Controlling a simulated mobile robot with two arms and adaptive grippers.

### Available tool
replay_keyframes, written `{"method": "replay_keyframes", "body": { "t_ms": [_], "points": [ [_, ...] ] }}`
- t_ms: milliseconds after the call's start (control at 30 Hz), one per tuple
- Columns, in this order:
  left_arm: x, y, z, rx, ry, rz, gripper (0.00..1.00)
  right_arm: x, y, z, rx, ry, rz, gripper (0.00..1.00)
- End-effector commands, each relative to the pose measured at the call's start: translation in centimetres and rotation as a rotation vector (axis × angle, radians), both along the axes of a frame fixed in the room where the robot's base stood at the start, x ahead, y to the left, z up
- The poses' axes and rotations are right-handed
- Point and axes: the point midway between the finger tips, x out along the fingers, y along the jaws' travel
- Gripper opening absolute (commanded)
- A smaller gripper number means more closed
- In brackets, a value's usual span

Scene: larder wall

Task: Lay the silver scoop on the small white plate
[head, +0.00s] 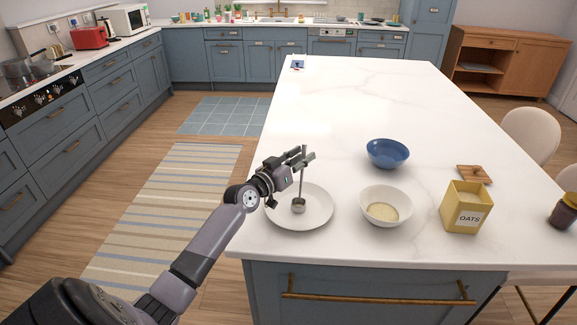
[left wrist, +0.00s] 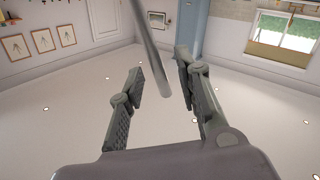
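The silver scoop (head: 298,206) is upright over the small white plate (head: 322,212), its bowl down at the plate's middle and its thin handle rising. I cannot tell whether the bowl touches the plate. My left gripper (head: 305,157) is above the plate, around the upper handle. In the left wrist view the handle (left wrist: 152,55) shows between the two spread fingers (left wrist: 161,85), with gaps on both sides. The left gripper is open. My right gripper is in neither view.
A white bowl (head: 385,194) with pale contents stands right of the plate. A blue bowl (head: 388,153), a yellow oats box (head: 466,207) and a wooden lid (head: 474,174) are farther right. The far part of the white counter (head: 350,95) is mostly clear.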

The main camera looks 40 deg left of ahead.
Motion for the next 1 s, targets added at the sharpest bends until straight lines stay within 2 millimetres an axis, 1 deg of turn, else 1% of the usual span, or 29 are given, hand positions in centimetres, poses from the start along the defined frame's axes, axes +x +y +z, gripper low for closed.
{"method": "replay_keyframes", "body": {
  "t_ms": [33,167,300,400,500,600,700,1000],
  "points": [
    [-0.9,0.1,-0.4,0.003,0.004,0.0,0.31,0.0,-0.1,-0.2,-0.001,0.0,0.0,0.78],
    [-3.6,0.2,-0.5,0.003,0.006,-0.001,0.31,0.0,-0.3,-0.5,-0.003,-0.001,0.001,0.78],
    [-6.7,0.4,-0.4,0.004,0.006,-0.002,0.31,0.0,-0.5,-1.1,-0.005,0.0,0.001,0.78],
    [-8.6,0.5,-0.3,0.004,0.005,-0.001,0.31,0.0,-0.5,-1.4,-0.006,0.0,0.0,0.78],
    [-10.1,0.7,-0.3,0.002,0.004,0.0,0.31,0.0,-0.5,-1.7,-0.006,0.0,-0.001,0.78],
    [-11.0,0.8,-0.2,0.002,0.004,0.0,0.31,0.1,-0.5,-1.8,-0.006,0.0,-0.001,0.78],
    [-11.5,0.8,0.0,0.002,0.002,-0.001,0.31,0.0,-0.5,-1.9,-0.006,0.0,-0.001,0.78],
    [-11.6,0.8,0.1,0.001,0.002,-0.001,0.31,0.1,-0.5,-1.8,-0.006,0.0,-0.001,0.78]
  ]
}}
